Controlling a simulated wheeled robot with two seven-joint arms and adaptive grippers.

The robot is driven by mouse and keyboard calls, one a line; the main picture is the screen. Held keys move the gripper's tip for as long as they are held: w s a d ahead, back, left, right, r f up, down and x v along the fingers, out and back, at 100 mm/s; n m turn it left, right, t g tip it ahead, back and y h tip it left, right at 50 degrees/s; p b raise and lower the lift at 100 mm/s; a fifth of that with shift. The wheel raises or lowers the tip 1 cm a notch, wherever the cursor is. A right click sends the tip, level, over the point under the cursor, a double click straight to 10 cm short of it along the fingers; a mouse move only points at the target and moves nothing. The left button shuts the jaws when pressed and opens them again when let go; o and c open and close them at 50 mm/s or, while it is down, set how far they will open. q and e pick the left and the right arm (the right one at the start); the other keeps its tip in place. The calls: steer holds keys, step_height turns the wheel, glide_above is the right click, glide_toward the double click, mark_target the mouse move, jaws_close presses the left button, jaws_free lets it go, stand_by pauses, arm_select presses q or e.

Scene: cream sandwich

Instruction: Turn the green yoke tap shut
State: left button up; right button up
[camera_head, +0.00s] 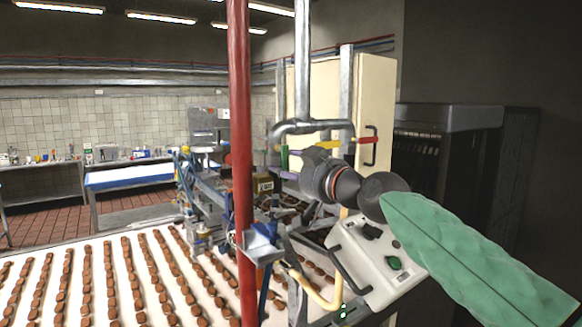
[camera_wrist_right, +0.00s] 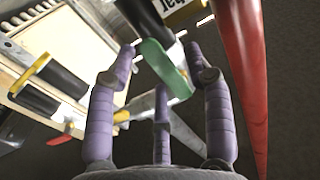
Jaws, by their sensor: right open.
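The green yoke tap (camera_head: 284,157) shows in the head view as a small upright green handle beneath the grey overhead pipe. In the right wrist view, its green paddle handle (camera_wrist_right: 166,68) lies slanted between the purple fingers, beside a dark pipe with a partly readable label. My right gripper (camera_head: 287,174) reaches in from the right, its purple fingers close below the green handle. In the wrist view the right gripper (camera_wrist_right: 161,72) is open, fingers spread around the handle; I cannot tell whether any finger touches it. My left gripper is out of view.
A yellow tap handle (camera_head: 328,144) and a red one (camera_head: 367,140) sit to the right on the pipework. A red vertical pipe (camera_head: 240,120) stands left of the gripper. A control box (camera_head: 372,262) and a conveyor of biscuits (camera_head: 90,290) lie below.

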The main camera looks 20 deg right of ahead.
jaws_close()
steer(key=shift+a+m, duration=0.15)
steer(key=shift+m, duration=0.15)
steer(key=m+p, duration=0.1)
steer(key=m, duration=0.1)
steer(key=a+m+p, duration=0.1)
steer(key=p, duration=0.1)
steer(key=shift+s+a+r+m, duration=0.1)
steer(key=shift+s+r+m, duration=0.1)
steer(key=shift+m, duration=0.2)
steer(key=m+p, duration=0.1)
steer(key=a+m+p, duration=0.1)
steer(key=m, duration=0.1)
steer(key=m+p, duration=0.2)
steer(key=shift+s+a+r, duration=0.2)
steer(key=shift+s+r, duration=0.05)
steer(key=shift+r, duration=0.15)
steer(key=m, duration=0.1)
steer(key=m+p, duration=0.1)
steer(key=r+m+p, duration=0.1)
steer(key=m, duration=0.1)
steer(key=shift+s+a, duration=0.15)
steer(key=shift+a, duration=0.2)
steer(key=shift+a+r+m+p, duration=0.1)
steer(key=shift+r+m+p, duration=0.15)
steer(key=shift+m+p, duration=0.7)
steer(key=shift+a+r+m+p, duration=0.1)
steer(key=shift+r+m+p, duration=0.25)
steer(key=shift+m, duration=1)
